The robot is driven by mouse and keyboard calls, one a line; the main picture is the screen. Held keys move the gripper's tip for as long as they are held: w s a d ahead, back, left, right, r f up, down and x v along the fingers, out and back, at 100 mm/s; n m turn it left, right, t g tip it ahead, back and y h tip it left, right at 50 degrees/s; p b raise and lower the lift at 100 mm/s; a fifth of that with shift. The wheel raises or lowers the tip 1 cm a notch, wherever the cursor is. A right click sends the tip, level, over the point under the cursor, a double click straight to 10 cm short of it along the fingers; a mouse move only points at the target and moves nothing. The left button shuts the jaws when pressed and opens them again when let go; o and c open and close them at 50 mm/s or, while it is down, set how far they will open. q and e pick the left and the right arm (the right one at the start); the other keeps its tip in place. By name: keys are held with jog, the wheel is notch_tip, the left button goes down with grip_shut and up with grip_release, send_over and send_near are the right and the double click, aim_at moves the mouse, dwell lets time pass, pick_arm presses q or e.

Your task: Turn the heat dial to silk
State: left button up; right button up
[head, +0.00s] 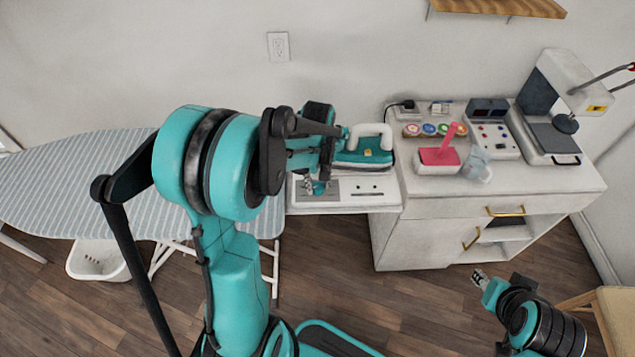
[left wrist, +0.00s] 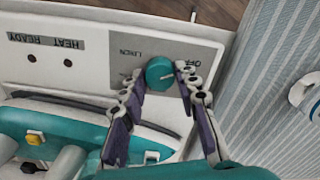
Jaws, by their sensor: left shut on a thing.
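The heat dial (left wrist: 160,70) is a small teal knob on a grey plate (left wrist: 125,65) of the white control panel (head: 368,188). In the left wrist view the words OFF and LINEN show upside down beside it; no silk mark or pointer can be made out. My left gripper (left wrist: 158,90) is shut on the dial, a finger on each side of it. In the head view my left gripper (head: 318,186) points down at the panel's left part, and my arm partly covers it. My right gripper (head: 479,277) is low at the right, away from the panel; its jaws are too small to judge.
A teal iron (head: 363,153) with a white handle stands just behind the panel. A striped ironing board (head: 75,172) lies to the left.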

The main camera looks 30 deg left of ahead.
aim_at(317, 186)
pick_arm(q)
jog(key=shift+m, duration=0.3)
jog(key=m, duration=0.5)
jog(key=shift+m, duration=0.4)
jog(key=m, duration=0.5)
jog(key=o, duration=1.2)
jog(key=shift+c, duration=0.2)
notch_tip(317, 186, up, 12)
